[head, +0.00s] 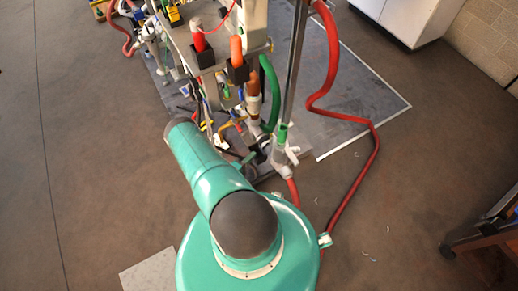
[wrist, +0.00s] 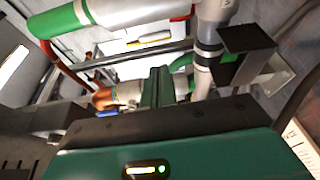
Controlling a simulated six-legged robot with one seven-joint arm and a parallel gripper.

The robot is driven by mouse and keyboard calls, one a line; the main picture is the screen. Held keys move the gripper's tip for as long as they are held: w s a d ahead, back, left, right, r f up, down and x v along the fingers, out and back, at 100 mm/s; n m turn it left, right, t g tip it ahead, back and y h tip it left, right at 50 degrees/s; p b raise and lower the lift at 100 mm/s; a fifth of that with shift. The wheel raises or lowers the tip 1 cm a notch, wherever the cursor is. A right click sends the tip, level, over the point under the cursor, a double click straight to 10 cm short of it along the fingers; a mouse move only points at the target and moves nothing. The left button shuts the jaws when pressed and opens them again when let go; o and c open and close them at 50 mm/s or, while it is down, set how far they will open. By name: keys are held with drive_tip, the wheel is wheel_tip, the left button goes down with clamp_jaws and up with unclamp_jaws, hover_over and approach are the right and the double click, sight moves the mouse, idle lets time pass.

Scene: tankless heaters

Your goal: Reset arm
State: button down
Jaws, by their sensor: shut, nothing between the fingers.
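In the wrist view, my gripper (wrist: 160,86) shows as two dark green fingers lying together, shut with nothing between them. It points toward pipework, and I cannot tell how far its tips are from the pipes. In the head view, my teal arm with its dark joint reaches up toward the heater rig (head: 205,55); the gripper itself cannot be made out there. In the wrist view, a white pipe with a green section (wrist: 62,20) crosses the upper left, and a grey and white vertical pipe (wrist: 208,50) stands right of the fingers.
A red hose (head: 333,60) runs from the rig across the floor on the right. Valves with red (head: 198,38) and orange (head: 236,50) parts top the rig. A white cabinet (head: 410,15) stands at the upper right. The brown floor at left (head: 90,150) is clear.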

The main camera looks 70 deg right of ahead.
drive_tip(key=v, duration=0.2)
drive_tip(key=shift+w+a, duration=0.15)
drive_tip(key=shift+a, duration=0.2)
